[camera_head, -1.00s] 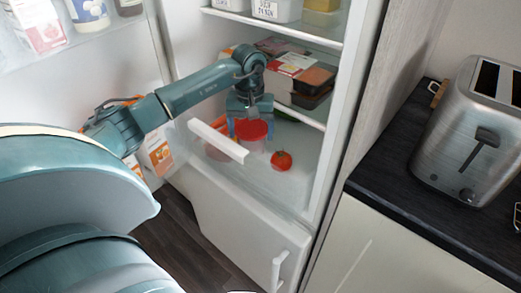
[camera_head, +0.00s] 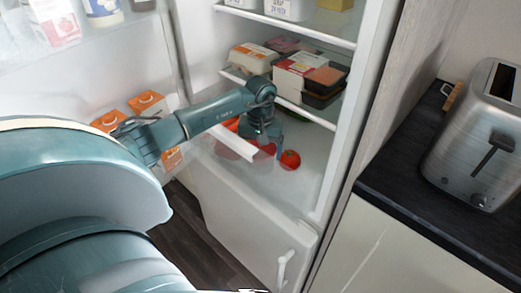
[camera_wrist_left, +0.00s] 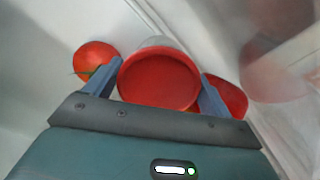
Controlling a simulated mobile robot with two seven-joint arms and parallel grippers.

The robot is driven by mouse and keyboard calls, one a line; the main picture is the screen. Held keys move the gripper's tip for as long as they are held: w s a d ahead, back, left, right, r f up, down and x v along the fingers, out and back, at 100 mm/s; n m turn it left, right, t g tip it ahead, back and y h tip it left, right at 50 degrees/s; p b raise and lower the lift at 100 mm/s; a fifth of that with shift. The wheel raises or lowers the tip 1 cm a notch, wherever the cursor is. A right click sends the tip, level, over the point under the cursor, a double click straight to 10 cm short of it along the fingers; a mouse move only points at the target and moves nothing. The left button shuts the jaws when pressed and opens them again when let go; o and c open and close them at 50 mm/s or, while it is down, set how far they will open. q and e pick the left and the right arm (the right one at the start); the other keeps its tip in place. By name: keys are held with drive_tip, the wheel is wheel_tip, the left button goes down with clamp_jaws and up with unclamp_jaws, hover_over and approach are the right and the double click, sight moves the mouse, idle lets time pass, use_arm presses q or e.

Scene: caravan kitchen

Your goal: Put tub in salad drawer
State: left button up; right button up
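The tub (camera_wrist_left: 158,82) has a red lid and pale, clear-looking sides. In the left wrist view it sits between the two fingers of my left gripper (camera_wrist_left: 160,85), which touch it on both sides. In the head view my left gripper (camera_head: 262,142) points down inside the open salad drawer (camera_head: 236,146) at the bottom of the fridge. The drawer is see-through with a white front bar. The tub is low in it, mostly hidden behind the bar and the gripper; whether it touches the floor I cannot tell. My right gripper is not in view.
A tomato (camera_head: 290,160) lies in the drawer, right of the gripper. Another red item (camera_wrist_left: 230,95) lies beside the right finger. A shelf with packages (camera_head: 300,75) is just above. Door-shelf cartons (camera_head: 147,102) stand left. A toaster (camera_head: 480,135) is on the right counter.

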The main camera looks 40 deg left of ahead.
use_arm(q)
drive_tip(key=shift+o, duration=0.5)
drive_tip(key=shift+r, duration=0.1)
drive_tip(key=shift+r, duration=0.25)
wheel_tip(320, 180, up, 12)
drive_tip(key=shift+f, duration=0.15)
drive_tip(key=shift+d, duration=0.1)
